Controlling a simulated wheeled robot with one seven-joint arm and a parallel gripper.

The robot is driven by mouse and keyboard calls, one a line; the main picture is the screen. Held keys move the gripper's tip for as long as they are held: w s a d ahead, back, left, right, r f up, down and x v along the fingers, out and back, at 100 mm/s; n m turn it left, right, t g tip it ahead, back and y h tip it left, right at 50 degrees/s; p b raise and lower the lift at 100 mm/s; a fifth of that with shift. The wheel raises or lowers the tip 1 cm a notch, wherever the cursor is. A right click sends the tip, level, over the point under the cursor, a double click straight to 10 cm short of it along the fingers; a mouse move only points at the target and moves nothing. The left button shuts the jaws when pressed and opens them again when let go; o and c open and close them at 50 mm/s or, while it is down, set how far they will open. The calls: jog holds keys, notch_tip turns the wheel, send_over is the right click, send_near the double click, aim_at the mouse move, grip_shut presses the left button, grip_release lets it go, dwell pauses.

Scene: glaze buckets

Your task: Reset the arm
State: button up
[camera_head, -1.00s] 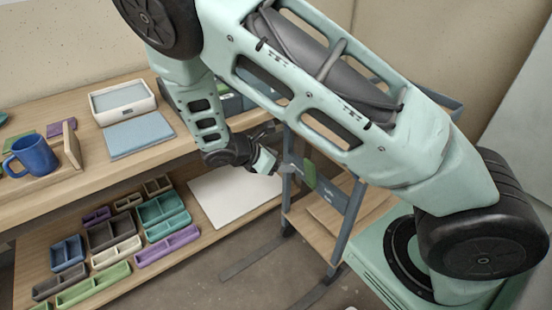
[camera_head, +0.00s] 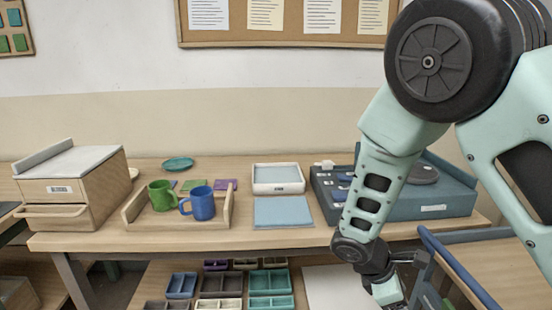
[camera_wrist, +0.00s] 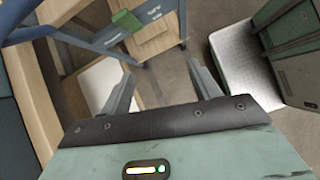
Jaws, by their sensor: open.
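My gripper (camera_wrist: 162,88) is open and empty in the wrist view, with its two dark fingers apart above the floor. In the head view my gripper (camera_head: 402,290) hangs low at the right, in front of the bench and beside a blue-grey frame. Its fingertips are hard to make out there. My arm bends down from the upper right and hides part of the blue-grey equipment on the bench.
On the bench (camera_head: 110,240) are a green mug (camera_head: 161,197) and a blue mug (camera_head: 203,204) in a wooden tray (camera_head: 226,215). A blue mat (camera_head: 283,212), a white-rimmed tray (camera_head: 279,188) and a wooden drawer box (camera_head: 70,195) stand nearby. Several small bins fill the lower shelf. A blue-grey-framed cart (camera_head: 455,265) stands close.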

jog(key=s+a+r+m+y+p, duration=0.2)
jog(key=s+a+r+m+y, duration=0.2)
jog(key=s+a+r, duration=0.3)
jog(key=s+a+r+m+y+p, duration=0.2)
jog(key=s+a+r, duration=0.4)
jog(key=s+r, duration=0.6)
jog(key=shift+a+r+m+t+y+p, duration=0.3)
jog(key=shift+a+r+m+y+p, duration=0.1)
jog(key=shift+m+y, duration=0.55)
